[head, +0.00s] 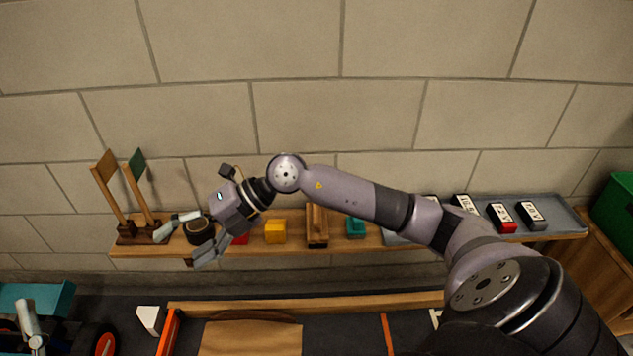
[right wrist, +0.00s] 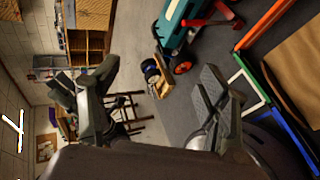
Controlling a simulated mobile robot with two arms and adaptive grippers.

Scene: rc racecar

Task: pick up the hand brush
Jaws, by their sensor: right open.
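A long wooden piece (head: 317,226) lies on the wall shelf, between a yellow block and a teal item; it may be the hand brush, but its bristles cannot be made out. My right gripper (head: 178,248) is open at the left part of the shelf, well to the left of that piece. A dark round roll (head: 199,231) shows between its fingers in the head view. In the right wrist view, the open fingers (right wrist: 158,108) have nothing between them. My left gripper is not in view.
The shelf (head: 375,238) also carries two paddle-like stands (head: 128,195), a yellow block (head: 275,231), a teal item (head: 355,227) and a grey tray (head: 560,219) with labelled packs. A green bin (head: 616,212) stands right. A teal car (right wrist: 184,27) shows in the wrist view.

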